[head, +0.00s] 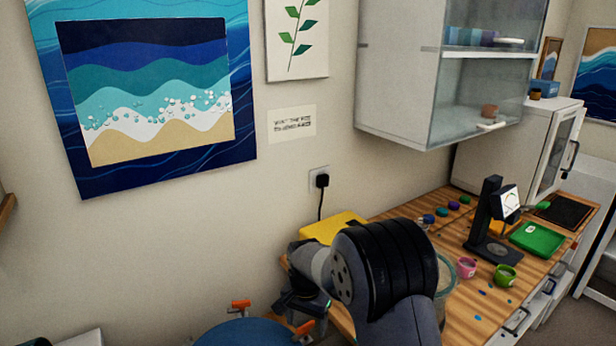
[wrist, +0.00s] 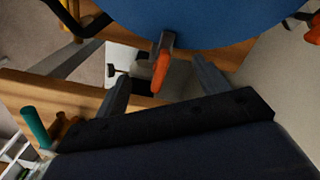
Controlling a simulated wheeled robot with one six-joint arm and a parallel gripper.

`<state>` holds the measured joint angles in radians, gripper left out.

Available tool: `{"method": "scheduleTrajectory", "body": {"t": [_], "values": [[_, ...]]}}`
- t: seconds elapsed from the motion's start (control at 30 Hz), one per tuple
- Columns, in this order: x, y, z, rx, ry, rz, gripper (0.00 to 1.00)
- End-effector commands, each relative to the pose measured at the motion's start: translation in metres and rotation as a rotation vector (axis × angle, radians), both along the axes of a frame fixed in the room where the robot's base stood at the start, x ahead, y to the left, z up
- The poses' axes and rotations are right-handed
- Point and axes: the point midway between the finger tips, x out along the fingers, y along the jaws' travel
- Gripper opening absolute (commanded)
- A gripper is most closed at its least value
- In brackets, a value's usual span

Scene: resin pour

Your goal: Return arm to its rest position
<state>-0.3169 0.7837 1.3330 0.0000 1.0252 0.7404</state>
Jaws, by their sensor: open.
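My gripper (wrist: 160,68) is open in the wrist view, its two fingers apart with nothing held between them. An orange-handled clamp (wrist: 161,72) at the edge of a blue round surface (wrist: 215,18) appears between and beyond the fingertips; I cannot tell the distance. In the head view my arm is folded low in the middle, in front of the left end of the wooden bench (head: 462,318). The blue round surface also shows there at the bottom (head: 245,335), with orange clamps on it.
Pink (head: 467,268) and green (head: 505,275) cups, a green tray (head: 537,239) and a black stand (head: 490,215) are on the bench. A yellow item (head: 333,226) lies behind my arm. A white wall cabinet (head: 400,75) hangs above. A wooden edge (wrist: 50,92) shows in the wrist view.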

Motion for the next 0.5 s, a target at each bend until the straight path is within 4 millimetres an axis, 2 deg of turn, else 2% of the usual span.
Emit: {"method": "scheduleTrajectory", "body": {"t": [0.5], "values": [[-0.0004, -0.0001, 0.0019, -0.001, 0.001, -0.422, 0.69]]}}
